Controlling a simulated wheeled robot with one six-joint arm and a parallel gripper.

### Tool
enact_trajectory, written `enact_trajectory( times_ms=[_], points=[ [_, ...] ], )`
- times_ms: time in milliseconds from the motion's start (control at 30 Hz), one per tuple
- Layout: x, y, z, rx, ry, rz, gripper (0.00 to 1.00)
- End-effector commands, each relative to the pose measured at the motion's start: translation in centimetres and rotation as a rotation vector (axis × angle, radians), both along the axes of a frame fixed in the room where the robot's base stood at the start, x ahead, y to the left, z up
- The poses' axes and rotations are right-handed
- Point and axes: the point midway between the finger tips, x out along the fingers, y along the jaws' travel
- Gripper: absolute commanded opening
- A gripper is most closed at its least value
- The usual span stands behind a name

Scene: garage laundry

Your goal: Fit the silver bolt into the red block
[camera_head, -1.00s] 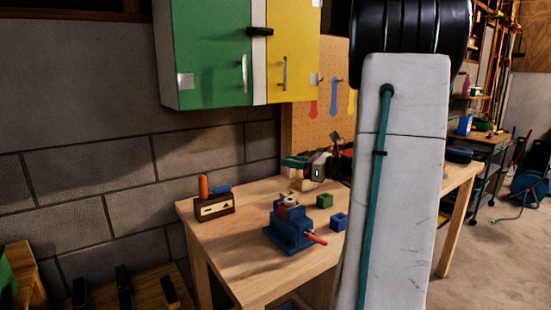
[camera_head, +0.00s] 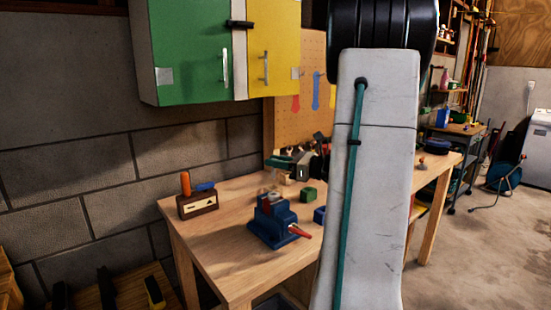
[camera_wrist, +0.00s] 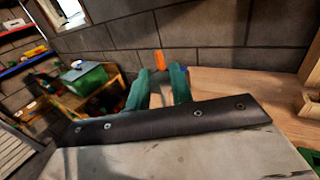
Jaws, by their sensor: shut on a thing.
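A red block (camera_head: 267,201) shows as a small red patch in the jaws of the blue vise (camera_head: 276,226) on the workbench. A small pale round shape sits at its top; I cannot tell what it is. My gripper (camera_head: 276,162) is behind the vise in the head view, with teal fingers pointing left. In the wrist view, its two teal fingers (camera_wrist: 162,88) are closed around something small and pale. I take this for the silver bolt, but its shape is too unclear to confirm. My arm hides part of the bench.
A green block (camera_head: 308,194), a blue block (camera_head: 319,214) and a tan block (camera_head: 284,178) lie right of and behind the vise. A dark wooden holder (camera_head: 198,205) with an orange-handled tool (camera_head: 185,183) stands at left. The front of the workbench (camera_head: 220,255) is clear.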

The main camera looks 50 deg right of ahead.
Motion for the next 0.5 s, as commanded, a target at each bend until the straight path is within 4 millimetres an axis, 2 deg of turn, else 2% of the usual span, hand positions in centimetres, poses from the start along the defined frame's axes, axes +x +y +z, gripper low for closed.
enact_trajectory(
  times_ms=[500],
  points=[
    [0.0,0.0,-3.2,0.001,0.0,0.001,0.0]
  ],
)
